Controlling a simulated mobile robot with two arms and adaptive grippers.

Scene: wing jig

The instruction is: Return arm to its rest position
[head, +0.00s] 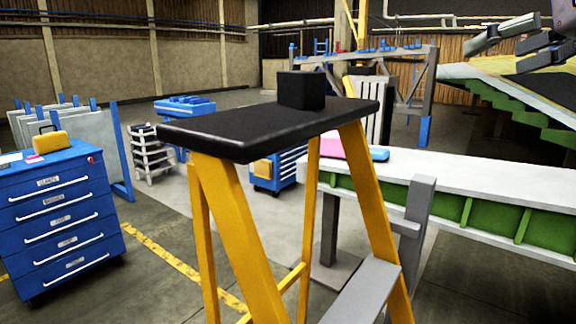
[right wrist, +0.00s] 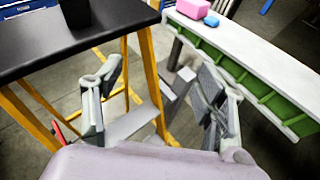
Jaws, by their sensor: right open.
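My right gripper (head: 497,42) is at the upper right of the head view, in front of the green stepped structure. In the right wrist view its two grey fingers (right wrist: 155,100) are spread apart with nothing between them. The yellow stepladder (head: 240,225) stands in the middle of the head view with a black top platform (head: 235,128). A black cube (head: 301,90) rests on that platform, apart from the gripper. The cube also shows at the top left of the right wrist view (right wrist: 75,12). My left gripper is in neither view.
A white-topped green wing jig (head: 470,178) runs along the right, with a pink block (head: 343,147) and a blue block (head: 379,154) on it. A blue drawer cabinet (head: 60,222) stands at left. Floor between cabinet and ladder is clear.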

